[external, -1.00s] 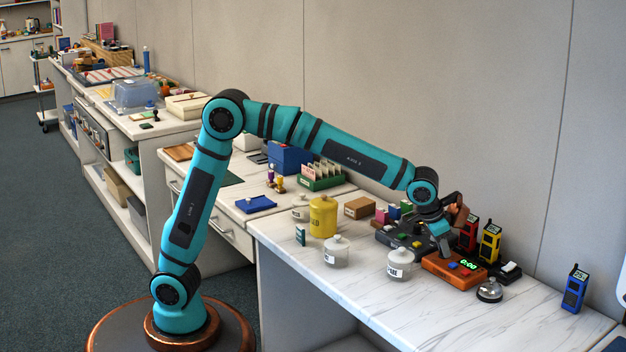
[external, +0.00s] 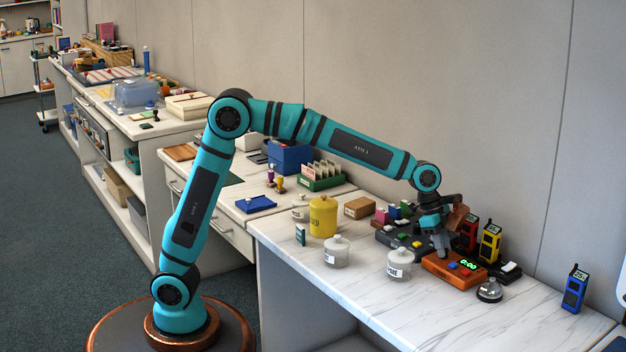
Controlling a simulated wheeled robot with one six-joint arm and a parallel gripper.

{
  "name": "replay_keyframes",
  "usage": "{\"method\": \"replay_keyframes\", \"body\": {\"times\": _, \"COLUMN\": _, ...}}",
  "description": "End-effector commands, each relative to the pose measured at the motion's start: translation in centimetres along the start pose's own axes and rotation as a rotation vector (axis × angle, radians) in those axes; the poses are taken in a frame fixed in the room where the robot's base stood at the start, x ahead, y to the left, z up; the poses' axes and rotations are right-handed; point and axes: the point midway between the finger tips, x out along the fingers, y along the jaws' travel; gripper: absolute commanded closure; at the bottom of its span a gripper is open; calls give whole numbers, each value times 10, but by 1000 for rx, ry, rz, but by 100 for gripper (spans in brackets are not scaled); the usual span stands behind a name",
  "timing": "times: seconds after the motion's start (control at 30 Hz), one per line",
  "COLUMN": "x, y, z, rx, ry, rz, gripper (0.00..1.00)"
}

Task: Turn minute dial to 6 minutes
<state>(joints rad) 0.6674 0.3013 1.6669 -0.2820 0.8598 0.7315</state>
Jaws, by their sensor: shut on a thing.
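An orange timer box (external: 467,281) with a green lit display (external: 468,265) reading 0:00 and a blue button (external: 452,265) on top stands at the right of the marble counter. My gripper (external: 442,254) points down at the left end of the timer box, its fingers shut at its top. The dial between the fingers is hidden from this view, so its setting cannot be read.
A silver bell (external: 489,291) stands in front of the timer. Red (external: 468,234), yellow (external: 489,243) and blue (external: 574,289) handheld devices stand behind and right. Glass jars (external: 400,263) stand to the left. A dark grey device (external: 403,238) is close behind my gripper.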

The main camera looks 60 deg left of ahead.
Motion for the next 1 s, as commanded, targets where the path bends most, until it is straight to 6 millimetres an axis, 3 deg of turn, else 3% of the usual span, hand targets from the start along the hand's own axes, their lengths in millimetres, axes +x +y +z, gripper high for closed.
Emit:
{"method": "replay_keyframes", "body": {"times": 0.5, "x": 0, "y": -2, "z": 0, "rx": 293, "ry": 0, "rz": 120, "gripper": 97}}
{"method": "replay_keyframes", "body": {"times": 1.0, "x": 0, "y": -2, "z": 0, "rx": 340, "ry": -1, "rz": 139, "gripper": 97}}
